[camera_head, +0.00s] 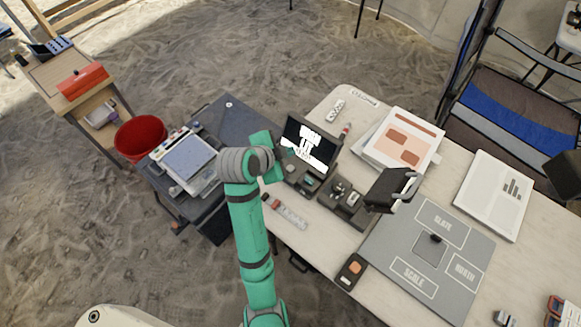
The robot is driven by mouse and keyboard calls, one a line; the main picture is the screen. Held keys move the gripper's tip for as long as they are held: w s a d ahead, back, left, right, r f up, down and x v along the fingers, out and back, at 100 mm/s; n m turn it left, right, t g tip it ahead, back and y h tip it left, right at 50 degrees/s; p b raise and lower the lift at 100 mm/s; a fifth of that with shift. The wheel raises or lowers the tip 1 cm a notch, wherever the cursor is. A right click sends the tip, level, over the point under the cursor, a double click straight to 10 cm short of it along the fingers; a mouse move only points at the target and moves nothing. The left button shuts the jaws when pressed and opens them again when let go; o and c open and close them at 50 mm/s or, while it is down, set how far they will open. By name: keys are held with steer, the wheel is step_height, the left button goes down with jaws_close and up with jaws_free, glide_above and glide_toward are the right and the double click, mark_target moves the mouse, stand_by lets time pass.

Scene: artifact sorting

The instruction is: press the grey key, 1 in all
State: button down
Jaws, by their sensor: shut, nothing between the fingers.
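My green arm reaches up from the bottom of the head view, and its wrist bends over the left end of the pale table. My gripper (272,174) is at the wrist's end, shut and empty, mostly hidden by my own arm; its fingertips do not show clearly. It is close to the left side of a dark console (299,175) with a lit black-and-white screen (309,145). Small keys sit in front of the screen, among them a greenish one (308,183) and a greyish one (290,169). I cannot tell whether my gripper touches any key.
A dark tray (345,210) of small items and a black handled object (390,188) stand right of the console. A grey sorting mat (400,240) lies further right. A dark side table holds a tablet-like device (190,160); a red bin (140,137) stands beyond.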

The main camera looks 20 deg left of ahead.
steer(key=shift+f, duration=3.35)
steer(key=shift+f, duration=0.15)
steer(key=shift+f, duration=0.25)
steer(key=shift+f, duration=0.45)
steer(key=shift+r, duration=0.1)
stand_by(0.4)
steer(key=shift+r, duration=0.8)
steer(key=shift+r, duration=2.5)
